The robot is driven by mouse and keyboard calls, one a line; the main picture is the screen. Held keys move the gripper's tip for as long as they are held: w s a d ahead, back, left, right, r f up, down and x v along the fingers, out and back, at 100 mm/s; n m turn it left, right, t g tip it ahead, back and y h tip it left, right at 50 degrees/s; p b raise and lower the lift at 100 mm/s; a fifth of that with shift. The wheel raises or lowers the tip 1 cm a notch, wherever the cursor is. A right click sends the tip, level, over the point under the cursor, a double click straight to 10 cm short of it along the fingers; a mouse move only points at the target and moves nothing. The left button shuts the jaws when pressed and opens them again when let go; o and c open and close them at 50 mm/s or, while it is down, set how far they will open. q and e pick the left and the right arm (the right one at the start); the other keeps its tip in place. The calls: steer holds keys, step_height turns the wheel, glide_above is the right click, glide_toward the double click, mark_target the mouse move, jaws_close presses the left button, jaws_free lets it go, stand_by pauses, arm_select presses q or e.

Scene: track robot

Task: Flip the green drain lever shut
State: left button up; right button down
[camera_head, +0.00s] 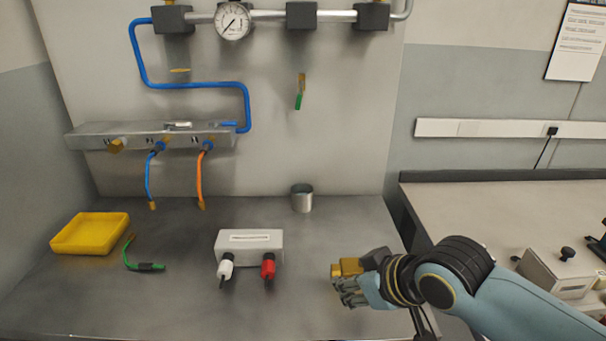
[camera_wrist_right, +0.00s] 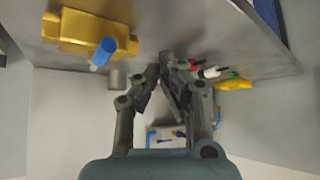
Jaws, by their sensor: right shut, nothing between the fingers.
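The green drain lever (camera_head: 299,101) hangs pointing down, tilted slightly, below a small brass piece on the back panel. I cannot make it out in the right wrist view. A metal cup (camera_head: 302,197) stands on the bench below it and also shows in the right wrist view (camera_wrist_right: 116,78). My right gripper (camera_head: 346,289) is low over the right front of the bench, well below and to the right of the lever. Its fingers are shut and empty in the right wrist view (camera_wrist_right: 163,65). My left gripper is not in view.
A brass fitting (camera_head: 347,267) with a blue part (camera_wrist_right: 104,50) lies close beside my right gripper. Pipes and a gauge (camera_head: 233,20) cross above.

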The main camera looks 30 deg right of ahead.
steer(key=w+d+r+m+t+p, duration=0.1)
steer(key=w+d+r+t, duration=0.4)
steer(key=w+r, duration=0.3)
steer(key=w+d+r+m+t+p, duration=0.1)
steer(key=w+d+r+t, duration=0.4)
steer(key=r, duration=0.6)
steer(key=w, duration=0.2)
steer(key=shift+w+d+r+m+t, duration=0.3)
steer(key=shift+w+d+r+t, duration=0.05)
steer(key=shift+w+d+t, duration=0.05)
steer(key=shift+w, duration=0.15)
steer(key=b, duration=0.9)
glide_toward(298, 104)
steer(key=w, duration=0.6)
steer(key=shift+a+r, duration=0.15)
steer(key=shift+r, duration=0.1)
steer(key=shift+w+r, duration=0.15)
steer(key=shift+w, duration=0.4)
steer(key=shift+b, duration=0.35)
